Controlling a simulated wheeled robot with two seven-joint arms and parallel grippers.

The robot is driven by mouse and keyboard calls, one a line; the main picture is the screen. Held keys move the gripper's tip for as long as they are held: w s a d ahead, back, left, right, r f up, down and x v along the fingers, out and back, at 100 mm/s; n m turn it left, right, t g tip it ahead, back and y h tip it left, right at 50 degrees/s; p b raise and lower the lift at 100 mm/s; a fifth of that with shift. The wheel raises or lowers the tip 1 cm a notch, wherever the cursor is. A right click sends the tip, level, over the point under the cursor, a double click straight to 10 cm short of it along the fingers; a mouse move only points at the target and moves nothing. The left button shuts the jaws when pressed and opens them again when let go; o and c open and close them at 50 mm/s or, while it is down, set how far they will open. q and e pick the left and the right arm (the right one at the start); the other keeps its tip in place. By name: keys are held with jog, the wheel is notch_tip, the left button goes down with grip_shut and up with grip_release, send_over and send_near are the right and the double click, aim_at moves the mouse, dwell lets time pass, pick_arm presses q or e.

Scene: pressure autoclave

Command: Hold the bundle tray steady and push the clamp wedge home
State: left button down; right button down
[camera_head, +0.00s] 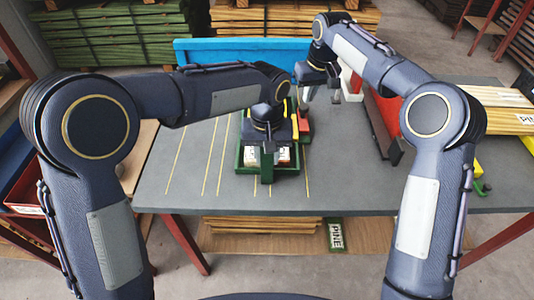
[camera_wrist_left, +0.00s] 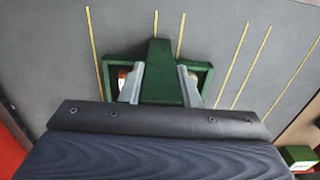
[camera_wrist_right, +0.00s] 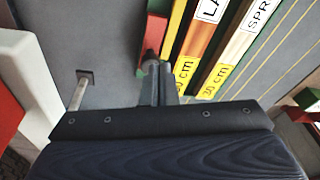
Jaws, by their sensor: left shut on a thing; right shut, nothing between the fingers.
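The green bundle tray (camera_head: 290,173) lies on the grey bench with labelled wood strips in it. My left gripper (camera_head: 267,146) is shut on the tray's green upright handle (camera_wrist_left: 156,70); the fingers flank it in the left wrist view (camera_wrist_left: 160,83). The red clamp wedge (camera_head: 304,124) sits at the tray's right side, beside the strips, and shows in the right wrist view (camera_wrist_right: 153,34). My right gripper (camera_wrist_right: 153,62) is shut and empty, with its fingertips at the wedge's near end. I cannot tell whether they touch it.
A metal peg (camera_wrist_right: 78,92) and a white block (camera_wrist_right: 30,90) stand beside the right gripper. A dark angled rail (camera_head: 380,125) lies right of the tray. A blue panel (camera_head: 240,50) stands at the back. The bench left of the tray is clear apart from yellow lines.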

jog(key=n, duration=0.2)
send_over(303, 123)
jog(key=s, duration=0.2)
jog(key=shift+s+d+f, duration=0.1)
jog(key=shift+s+f, duration=0.05)
jog(key=shift+f, duration=3.25)
jog(key=shift+f, duration=0.2)
jog(key=shift+s+x, duration=0.15)
jog(key=shift+x, duration=0.6)
jog(key=shift+s+x, duration=0.1)
jog(key=shift+x, duration=0.6)
jog(key=shift+w+d+f, duration=0.15)
jog(key=shift+w, duration=0.35)
jog(key=shift+w+d+f, duration=0.15)
jog(key=shift+w+f, duration=0.05)
jog(key=shift+w, duration=0.35)
jog(key=shift+r, duration=0.1)
jog(key=shift+s+a+v, duration=0.1)
jog(key=shift+a+v, duration=0.05)
jog(key=shift+v, duration=1.1)
jog(key=shift+s+a+v, duration=0.1)
jog(key=shift+a+v, duration=0.05)
jog(key=shift+v, duration=1.15)
jog(key=shift+s+a+v, duration=0.1)
jog(key=shift+a+v, duration=0.05)
jog(key=shift+v, duration=1.1)
jog(key=shift+a, duration=0.15)
